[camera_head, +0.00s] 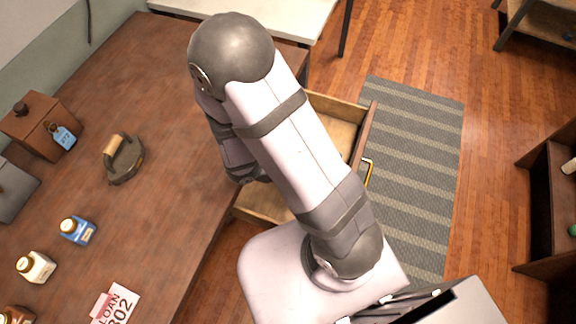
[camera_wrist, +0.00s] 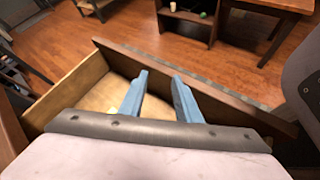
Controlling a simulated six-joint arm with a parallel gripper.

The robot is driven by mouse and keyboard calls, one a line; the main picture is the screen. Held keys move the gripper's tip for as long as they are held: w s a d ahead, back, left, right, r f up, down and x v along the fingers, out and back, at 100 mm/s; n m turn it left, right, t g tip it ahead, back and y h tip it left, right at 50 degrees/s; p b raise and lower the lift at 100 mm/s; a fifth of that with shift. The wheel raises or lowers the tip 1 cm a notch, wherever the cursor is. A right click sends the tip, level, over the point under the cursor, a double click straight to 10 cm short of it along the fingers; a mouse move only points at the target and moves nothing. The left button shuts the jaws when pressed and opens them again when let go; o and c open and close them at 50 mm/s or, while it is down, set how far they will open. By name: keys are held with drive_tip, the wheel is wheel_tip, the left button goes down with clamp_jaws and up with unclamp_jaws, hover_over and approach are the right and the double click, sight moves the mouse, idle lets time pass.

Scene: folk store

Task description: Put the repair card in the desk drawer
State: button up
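The desk drawer (camera_head: 262,203) is pulled out from the desk, and its pale wooden inside shows partly behind my arm. In the wrist view the open drawer (camera_wrist: 75,92) lies under my gripper (camera_wrist: 160,76). The two blue fingers are apart with nothing between them, over the drawer's inside. In the head view my arm hides the gripper's fingers.
A striped rug (camera_head: 415,170) lies beyond the drawer. A shelf (camera_head: 545,210) stands at right.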

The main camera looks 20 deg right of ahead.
drive_tip(key=s+a+r+m+g+y, duration=0.2)
drive_tip(key=s+a+m+g+y, duration=0.15)
drive_tip(key=a+m+y, duration=0.45)
drive_tip(key=w+a+r+m+t+y, duration=0.3)
drive_tip(key=w+a+m+t, duration=0.1)
drive_tip(key=m, duration=0.1)
drive_tip(key=shift+w+r+m+y, duration=0.2)
drive_tip(key=shift+w+m+y, duration=0.1)
drive_tip(key=shift+y, duration=0.1)
